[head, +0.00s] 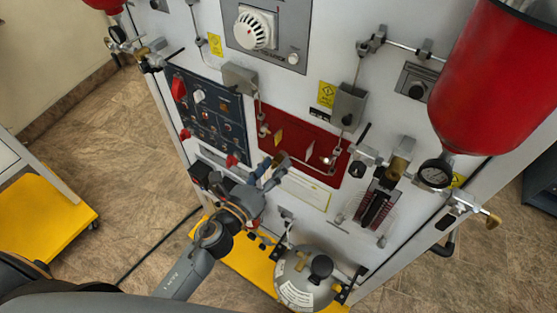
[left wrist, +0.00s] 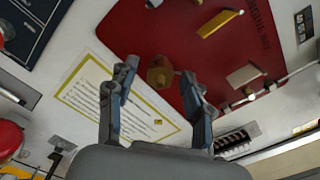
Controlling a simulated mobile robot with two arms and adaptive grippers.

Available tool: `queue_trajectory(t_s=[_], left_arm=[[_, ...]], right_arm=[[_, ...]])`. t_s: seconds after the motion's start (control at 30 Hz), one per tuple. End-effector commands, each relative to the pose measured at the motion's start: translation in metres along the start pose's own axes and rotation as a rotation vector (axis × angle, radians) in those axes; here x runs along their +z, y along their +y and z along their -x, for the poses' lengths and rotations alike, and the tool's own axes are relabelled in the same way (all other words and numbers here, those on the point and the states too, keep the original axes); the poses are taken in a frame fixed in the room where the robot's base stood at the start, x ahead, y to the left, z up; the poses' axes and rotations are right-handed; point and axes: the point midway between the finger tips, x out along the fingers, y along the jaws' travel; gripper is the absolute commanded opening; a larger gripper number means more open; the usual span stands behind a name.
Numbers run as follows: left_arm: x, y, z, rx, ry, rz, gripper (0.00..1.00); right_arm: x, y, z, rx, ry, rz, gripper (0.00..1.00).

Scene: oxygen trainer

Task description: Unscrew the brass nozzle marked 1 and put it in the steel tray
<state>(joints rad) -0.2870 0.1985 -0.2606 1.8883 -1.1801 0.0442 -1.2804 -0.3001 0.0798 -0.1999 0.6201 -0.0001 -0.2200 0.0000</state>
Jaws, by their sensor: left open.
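The brass nozzle (left wrist: 160,75) sits at the lower edge of the red panel (left wrist: 238,62) in the left wrist view. It also shows as a small brass piece (head: 281,159) in the head view, partly covered by my gripper. I cannot read a number on it. My left gripper (left wrist: 158,70) is open, with one finger on each side of the nozzle and visible gaps to both. In the head view the left gripper (head: 271,171) is in front of the red panel's lower left part. My right gripper is not in view. I cannot make out a steel tray.
The trainer wall holds a dark blue switch panel (head: 208,112), a white label (head: 305,190) and a flow meter (head: 378,205). A big red cylinder (head: 495,80) juts out at the right. A round steel vessel (head: 303,280) stands below. A yellow-based cart (head: 55,225) is at the left.

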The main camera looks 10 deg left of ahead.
Motion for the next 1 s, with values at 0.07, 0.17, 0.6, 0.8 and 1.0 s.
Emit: queue_trajectory(t_s=[0.07,0.17,0.6,0.8,1.0], left_arm=[[0.0,0.0,0.0,0.0,0.0,0.0,0.49],[0.0,0.0,0.0,0.0,0.0,0.0,0.29],[0.002,0.0,0.0,0.001,-0.001,0.273,0.0],[0.0,0.0,0.0,0.0,-0.001,0.303,0.0],[0.002,-0.001,0.0,0.0,0.0,0.486,0.0]], right_arm=[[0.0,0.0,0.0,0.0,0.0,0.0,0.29],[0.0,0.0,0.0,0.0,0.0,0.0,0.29],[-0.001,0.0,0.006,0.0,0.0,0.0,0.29],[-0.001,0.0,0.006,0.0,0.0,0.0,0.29],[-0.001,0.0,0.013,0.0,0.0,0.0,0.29]])
